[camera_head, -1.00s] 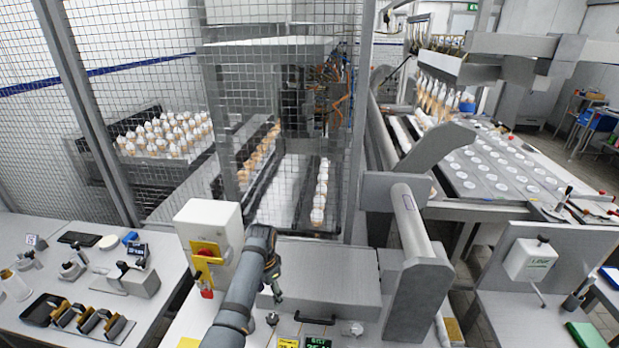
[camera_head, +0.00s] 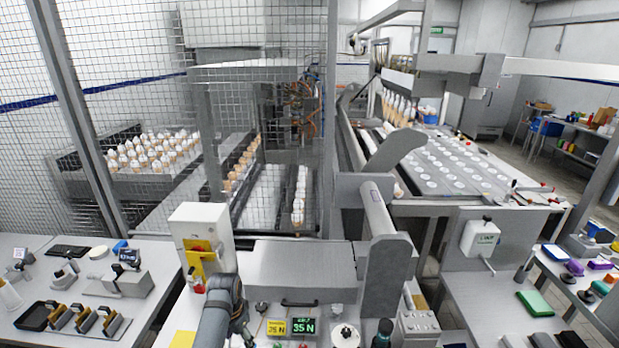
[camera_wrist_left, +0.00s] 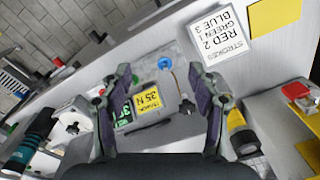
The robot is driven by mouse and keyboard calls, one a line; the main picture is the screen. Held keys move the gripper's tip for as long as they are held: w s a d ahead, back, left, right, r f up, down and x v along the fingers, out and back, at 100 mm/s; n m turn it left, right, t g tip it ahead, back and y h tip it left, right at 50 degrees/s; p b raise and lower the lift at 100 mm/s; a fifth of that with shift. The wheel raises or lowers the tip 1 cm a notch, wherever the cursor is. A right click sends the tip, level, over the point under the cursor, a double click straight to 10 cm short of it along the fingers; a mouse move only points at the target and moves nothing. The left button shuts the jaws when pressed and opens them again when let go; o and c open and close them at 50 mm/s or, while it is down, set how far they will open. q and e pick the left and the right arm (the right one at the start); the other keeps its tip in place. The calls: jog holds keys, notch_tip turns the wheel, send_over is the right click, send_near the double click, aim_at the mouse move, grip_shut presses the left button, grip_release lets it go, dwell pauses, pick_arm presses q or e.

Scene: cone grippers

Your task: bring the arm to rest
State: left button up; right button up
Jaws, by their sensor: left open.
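My left arm comes up from the bottom edge in the head view. My left gripper (camera_head: 246,336) is low there, at the right of the arm, and only partly shows. In the left wrist view my left gripper (camera_wrist_left: 165,85) has its two dark fingers spread wide apart with nothing between them. Beyond the fingers are a yellow 35 N label (camera_wrist_left: 148,105) and a green display (camera_wrist_left: 122,114). The same label (camera_head: 276,327) and display (camera_head: 304,326) stand on the bench right of the arm in the head view. My right gripper is not in view.
A white box with a yellow plate (camera_head: 203,242) stands close behind the arm. A grey housing (camera_head: 300,270) and a roller (camera_head: 378,210) lie beyond. A dark cylinder (camera_head: 382,334) stands to the right. A strokes card (camera_wrist_left: 220,38) lies on the bench.

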pick_arm(q)
jog(key=s+a+f+n+t, duration=0.1)
jog(key=s+a+n, duration=0.25)
jog(key=s, duration=0.75)
jog(key=s+a+r+n+t, duration=0.15)
jog(key=s+r, duration=0.45)
jog(key=s, duration=0.6)
jog(key=s+a+f+b, duration=0.1)
jog(key=s+f+b, duration=0.1)
jog(key=f, duration=1.3)
jog(key=s+a+f+b, duration=0.1)
jog(key=f+b, duration=0.1)
jog(key=f, duration=1.4)
jog(key=s+a+f+g+b, duration=0.1)
jog(key=s+f+g+b, duration=0.1)
jog(key=s+f, duration=1.6)
jog(key=shift+s+a+f+y+b, duration=0.15)
jog(key=shift+f+y+b, duration=0.15)
jog(key=shift+b, duration=0.25)
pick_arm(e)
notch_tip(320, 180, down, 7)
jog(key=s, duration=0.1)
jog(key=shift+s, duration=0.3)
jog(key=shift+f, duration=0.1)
